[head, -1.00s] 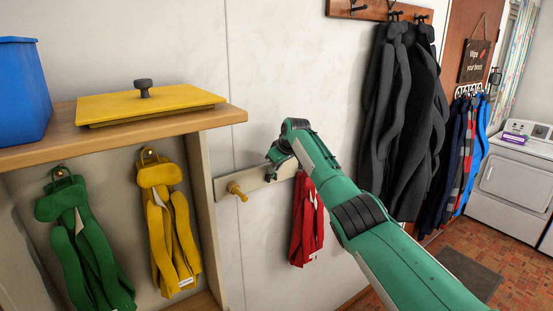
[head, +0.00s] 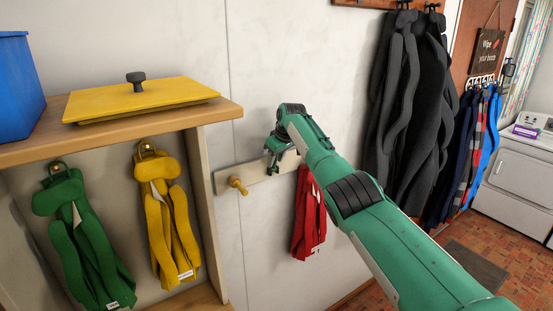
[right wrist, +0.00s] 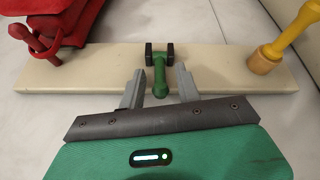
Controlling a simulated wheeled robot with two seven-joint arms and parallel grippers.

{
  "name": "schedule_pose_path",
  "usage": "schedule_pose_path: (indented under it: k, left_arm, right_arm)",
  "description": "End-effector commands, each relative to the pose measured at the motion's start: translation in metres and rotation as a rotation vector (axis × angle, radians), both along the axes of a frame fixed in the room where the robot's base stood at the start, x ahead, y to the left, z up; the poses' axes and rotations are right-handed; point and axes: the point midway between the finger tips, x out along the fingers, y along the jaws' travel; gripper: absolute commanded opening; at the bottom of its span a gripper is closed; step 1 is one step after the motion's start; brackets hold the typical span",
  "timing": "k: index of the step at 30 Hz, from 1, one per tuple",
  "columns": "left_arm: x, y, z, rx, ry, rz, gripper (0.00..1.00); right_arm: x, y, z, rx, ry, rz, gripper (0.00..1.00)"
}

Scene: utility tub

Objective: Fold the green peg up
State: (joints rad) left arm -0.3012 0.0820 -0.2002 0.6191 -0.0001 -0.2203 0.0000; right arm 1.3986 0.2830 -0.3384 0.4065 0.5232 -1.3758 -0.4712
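The green peg (right wrist: 160,76) sits in a black hinge bracket at the middle of a pale rail (right wrist: 100,68). In the right wrist view it points out from the rail toward my gripper. My right gripper (right wrist: 161,86) is open, with one finger on each side of the peg's outer end. Gaps show between the peg and both fingers. In the head view my right gripper (head: 272,162) is in front of the rail (head: 228,182) and hides the green peg. My left gripper is not in view.
A yellow peg (head: 238,185) sticks out left of my gripper. A red garment (head: 308,220) hangs on a red peg (right wrist: 38,42) to its right. A wooden cubby (head: 208,200) with green and yellow garments stands left. Dark coats (head: 405,110) hang right.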

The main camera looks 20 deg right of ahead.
Motion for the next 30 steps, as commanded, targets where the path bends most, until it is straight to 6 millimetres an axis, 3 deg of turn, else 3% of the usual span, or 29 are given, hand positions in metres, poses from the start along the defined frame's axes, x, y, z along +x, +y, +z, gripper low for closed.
schedule_pose_path:
  k: [11,17,30]
  left_arm:
    - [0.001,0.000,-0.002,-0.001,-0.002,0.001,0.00]
    - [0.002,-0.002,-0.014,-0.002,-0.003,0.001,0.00]
    - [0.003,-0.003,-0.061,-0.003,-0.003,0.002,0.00]
  right_arm:
    - [-0.001,0.000,0.001,0.001,0.000,0.000,0.37]
    - [-0.007,-0.002,0.015,0.000,-0.003,0.002,0.37]
    - [-0.045,-0.009,0.098,-0.001,-0.003,-0.001,0.37]
